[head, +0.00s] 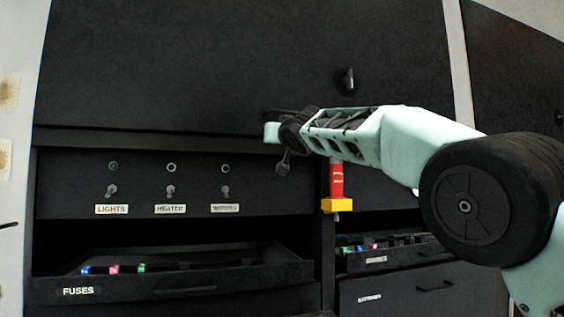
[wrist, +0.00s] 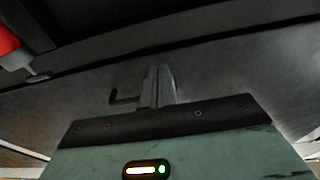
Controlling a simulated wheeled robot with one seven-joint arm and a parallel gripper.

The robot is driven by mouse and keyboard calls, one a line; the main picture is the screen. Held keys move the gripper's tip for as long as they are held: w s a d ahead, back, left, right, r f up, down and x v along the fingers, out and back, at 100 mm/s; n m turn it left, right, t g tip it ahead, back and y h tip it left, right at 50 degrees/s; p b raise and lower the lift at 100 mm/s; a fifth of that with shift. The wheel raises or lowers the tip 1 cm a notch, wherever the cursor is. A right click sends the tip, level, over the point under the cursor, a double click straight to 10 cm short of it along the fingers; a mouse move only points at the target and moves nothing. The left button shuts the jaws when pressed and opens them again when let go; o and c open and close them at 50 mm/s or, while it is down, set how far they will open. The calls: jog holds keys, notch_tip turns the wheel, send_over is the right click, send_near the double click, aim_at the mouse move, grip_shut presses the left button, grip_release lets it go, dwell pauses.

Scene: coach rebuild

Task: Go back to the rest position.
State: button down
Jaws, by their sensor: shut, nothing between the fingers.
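My gripper (head: 271,132) is at the end of my pale green arm in the head view, in front of the black cabinet near the lower edge of its big upper panel (head: 220,70). In the wrist view the gripper's fingers (wrist: 160,84) are together with nothing between them. I cannot tell from these views whether they touch the panel. My arm hides part of the cabinet to the right.
A switch panel (head: 140,170) with labelled toggles is below my gripper. An open FUSES drawer (head: 180,289) juts out lower left. A red cylinder on a yellow block (head: 337,206) is below my forearm. A second open drawer (head: 400,257) is lower right.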

jog(key=shift+s+d+f+b, duration=0.3)
jog(key=shift+s+f+b, duration=0.6)
jog(key=shift+f+b, duration=0.15)
jog(key=shift+s+d+f+b, duration=0.25)
jog(key=shift+s+f+b, duration=0.65)
jog(key=shift+b, duration=0.25)
jog(key=s+d+f+g+h, duration=0.1)
jog(key=s+f+g, duration=0.4)
jog(key=f, duration=0.9)
jog(key=s+d+f+g+h, duration=0.1)
jog(key=s+f+g, duration=0.45)
jog(key=f, duration=0.85)
jog(key=s+d+f+n+g+h, duration=0.1)
jog(key=s+d+f+n+g, duration=0.15)
jog(key=s+f, duration=0.8)
jog(key=s+d+f+n+g+h, duration=0.1)
jog(key=s+d+f+g, duration=0.3)
jog(key=s, duration=1.1)
jog(key=s+d+f+n+g+h, duration=0.1)
jog(key=s+d+f+g, duration=0.15)
jog(key=s+f, duration=0.8)
jog(key=s+r+p, duration=0.3)
jog(key=r+p, duration=2.3)
jog(key=r, duration=0.2)
jog(key=shift+d+r+t, duration=0.2)
jog(key=shift+r+t, duration=0.05)
jog(key=shift+t, duration=0.2)
